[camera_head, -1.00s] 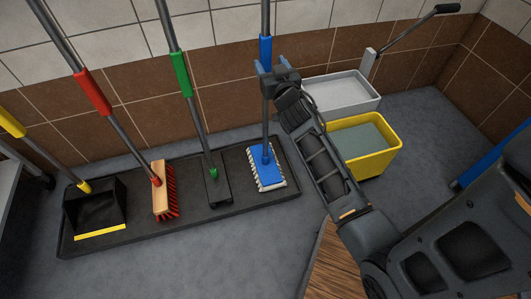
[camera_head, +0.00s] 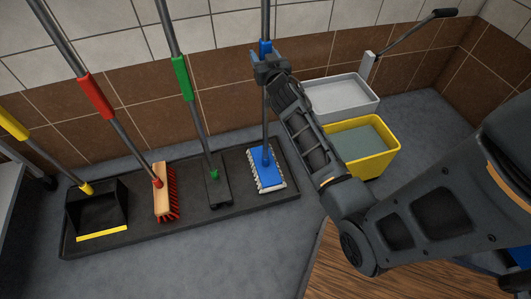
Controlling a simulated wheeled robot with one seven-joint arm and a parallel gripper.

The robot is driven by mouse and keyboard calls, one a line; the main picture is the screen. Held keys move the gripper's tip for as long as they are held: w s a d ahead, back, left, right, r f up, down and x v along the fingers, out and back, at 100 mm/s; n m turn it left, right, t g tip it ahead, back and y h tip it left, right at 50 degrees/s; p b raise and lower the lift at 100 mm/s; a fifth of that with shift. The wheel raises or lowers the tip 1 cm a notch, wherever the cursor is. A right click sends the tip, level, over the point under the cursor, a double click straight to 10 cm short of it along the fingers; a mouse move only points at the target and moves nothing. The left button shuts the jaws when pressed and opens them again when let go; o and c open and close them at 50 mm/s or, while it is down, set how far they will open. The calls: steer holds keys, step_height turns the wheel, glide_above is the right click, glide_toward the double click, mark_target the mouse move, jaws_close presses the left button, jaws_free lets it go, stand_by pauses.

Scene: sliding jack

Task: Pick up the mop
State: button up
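The mop has a flat blue head (camera_head: 266,167) with a white fringe, resting on the black tray (camera_head: 235,201) at its right end. Its grey pole rises nearly upright to a blue grip section (camera_head: 265,47). My gripper (camera_head: 266,54) is at this blue section, with its fingers around or right beside the pole. The gripper body hides part of the pole just below. Whether the fingers are closed on it is too small to tell.
A green-gripped squeegee (camera_head: 217,188), a red-bristled broom (camera_head: 165,192) and a black dustpan (camera_head: 97,211) stand left of the mop. A yellow mop bucket (camera_head: 372,162) with a grey wringer stands right. The tiled wall is close behind.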

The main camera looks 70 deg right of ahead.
jaws_close()
stand_by(0.3)
steer(key=shift+r, duration=0.1)
